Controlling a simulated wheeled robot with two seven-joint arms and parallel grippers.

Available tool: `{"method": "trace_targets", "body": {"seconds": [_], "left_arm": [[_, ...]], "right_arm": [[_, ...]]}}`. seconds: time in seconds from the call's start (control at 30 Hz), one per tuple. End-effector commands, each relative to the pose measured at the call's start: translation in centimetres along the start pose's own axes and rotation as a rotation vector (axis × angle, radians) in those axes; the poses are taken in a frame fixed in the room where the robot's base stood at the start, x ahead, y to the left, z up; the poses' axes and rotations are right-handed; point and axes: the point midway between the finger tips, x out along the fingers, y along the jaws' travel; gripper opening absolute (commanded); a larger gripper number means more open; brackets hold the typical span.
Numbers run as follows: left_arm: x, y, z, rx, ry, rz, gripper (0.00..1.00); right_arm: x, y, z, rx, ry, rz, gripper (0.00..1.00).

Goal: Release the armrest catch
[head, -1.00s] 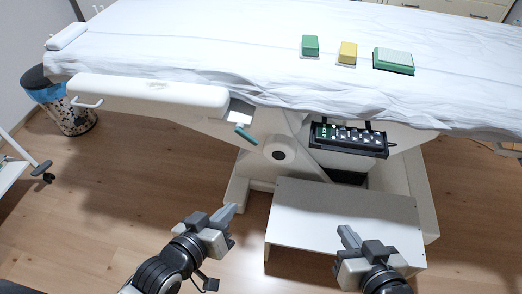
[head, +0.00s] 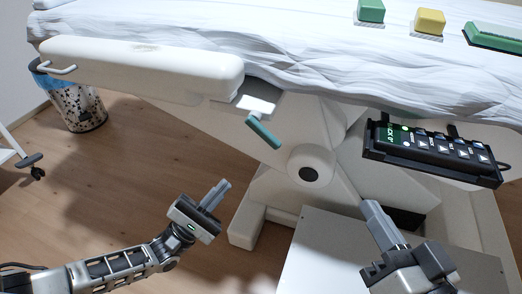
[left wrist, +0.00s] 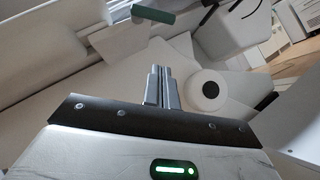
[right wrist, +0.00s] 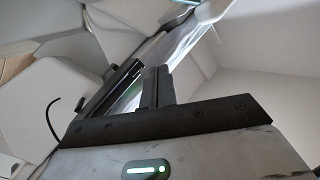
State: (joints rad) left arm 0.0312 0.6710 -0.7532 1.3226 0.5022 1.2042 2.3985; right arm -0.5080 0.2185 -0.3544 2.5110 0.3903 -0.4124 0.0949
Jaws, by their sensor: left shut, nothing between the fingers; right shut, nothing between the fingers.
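The white padded armrest (head: 140,68) runs along the near side of the couch. Under its right end a green catch lever (head: 263,131) hangs tilted from a pale bracket (head: 256,105). The lever also shows at the top of the left wrist view (left wrist: 153,14). My left gripper (head: 217,193) is shut and empty, below and left of the lever, apart from it. Its fingers (left wrist: 161,72) are together in the left wrist view. My right gripper (head: 374,210) is shut and empty, low in front of the couch base, below the hand control.
A black hand control (head: 432,153) with a lit display hangs on the couch side. Green (head: 371,10) and yellow (head: 430,20) blocks lie on the sheet. A white step (head: 335,255) stands below right. A speckled bin (head: 80,106) is at left. Floor at lower left is clear.

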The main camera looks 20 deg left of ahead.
Motion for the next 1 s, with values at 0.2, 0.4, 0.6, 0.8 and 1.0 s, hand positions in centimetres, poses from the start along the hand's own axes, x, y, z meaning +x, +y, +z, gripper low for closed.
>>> {"method": "trace_targets", "body": {"seconds": [0.2, 0.4, 0.6, 0.8, 1.0], "left_arm": [[4.5, 0.0, 0.1, 0.002, -0.005, 0.005, 0.0], [8.7, 0.0, 0.1, 0.003, -0.003, 0.005, 0.0], [10.8, 0.0, 2.0, 0.0, 0.0, 0.002, 0.0], [11.6, 0.0, 2.8, 0.003, 0.001, 0.002, 0.0], [11.7, 0.0, 2.9, 0.004, 0.001, 0.001, 0.0]], "right_arm": [[0.1, 0.1, -0.3, -0.022, 0.018, -0.004, 0.0], [0.4, 0.1, -0.9, -0.063, 0.055, -0.013, 0.0], [0.3, 0.0, -0.7, -0.048, 0.041, -0.01, 0.0], [0.2, 0.0, -0.6, -0.043, 0.034, -0.009, 0.0], [0.2, 0.1, -0.6, -0.042, 0.034, -0.008, 0.0]]}}
